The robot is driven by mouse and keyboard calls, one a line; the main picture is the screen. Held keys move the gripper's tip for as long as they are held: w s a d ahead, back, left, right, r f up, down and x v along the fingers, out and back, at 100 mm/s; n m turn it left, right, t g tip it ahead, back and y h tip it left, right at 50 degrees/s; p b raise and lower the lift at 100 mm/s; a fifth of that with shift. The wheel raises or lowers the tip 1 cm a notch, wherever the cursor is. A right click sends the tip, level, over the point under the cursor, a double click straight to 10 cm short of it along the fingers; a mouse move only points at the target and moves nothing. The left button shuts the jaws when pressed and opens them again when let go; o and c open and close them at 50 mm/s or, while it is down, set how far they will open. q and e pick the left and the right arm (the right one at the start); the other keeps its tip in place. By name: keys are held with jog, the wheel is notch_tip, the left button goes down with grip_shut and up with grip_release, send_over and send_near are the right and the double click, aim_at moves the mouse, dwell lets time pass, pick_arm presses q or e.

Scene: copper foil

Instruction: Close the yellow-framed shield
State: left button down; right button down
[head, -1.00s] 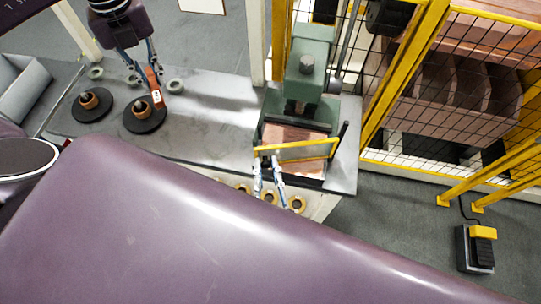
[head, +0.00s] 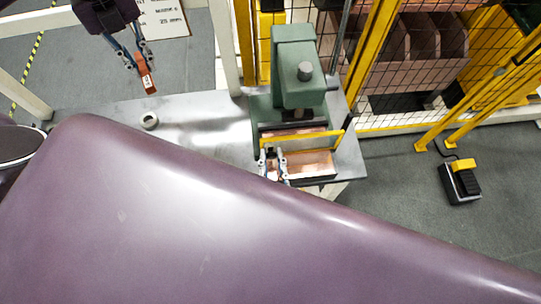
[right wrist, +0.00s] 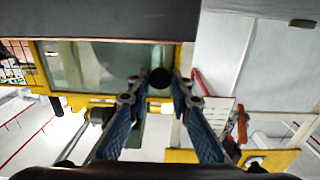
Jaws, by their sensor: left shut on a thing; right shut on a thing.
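The yellow-framed shield (head: 315,143) is a yellow-edged pane at the front of the green press (head: 297,60), above a copper-coloured plate (head: 311,165). In the right wrist view its yellow frame (right wrist: 85,100) borders a clear pane. My right gripper (head: 274,153) is at the shield's left end. In the right wrist view its fingertips (right wrist: 158,84) are closed around a dark round knob (right wrist: 160,78); how it joins the frame is unclear. My left gripper (head: 142,67) is shut on an orange block (head: 147,80) with a pale label, held away from the press.
The grey table (head: 205,125) is mostly bare, with one small grey ring (head: 149,120) on it. My purple arm hides the table's front. Yellow fencing (head: 400,125) stands right of the press. A black and yellow foot pedal (head: 461,180) lies on the floor.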

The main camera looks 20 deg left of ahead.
jog(key=shift+a, duration=0.1)
jog(key=c, duration=1.8)
grip_release()
jog(key=shift+w+a, duration=0.1)
jog(key=shift+w, duration=0.05)
jog(key=shift+o, duration=0.2)
jog(key=v, duration=1.2)
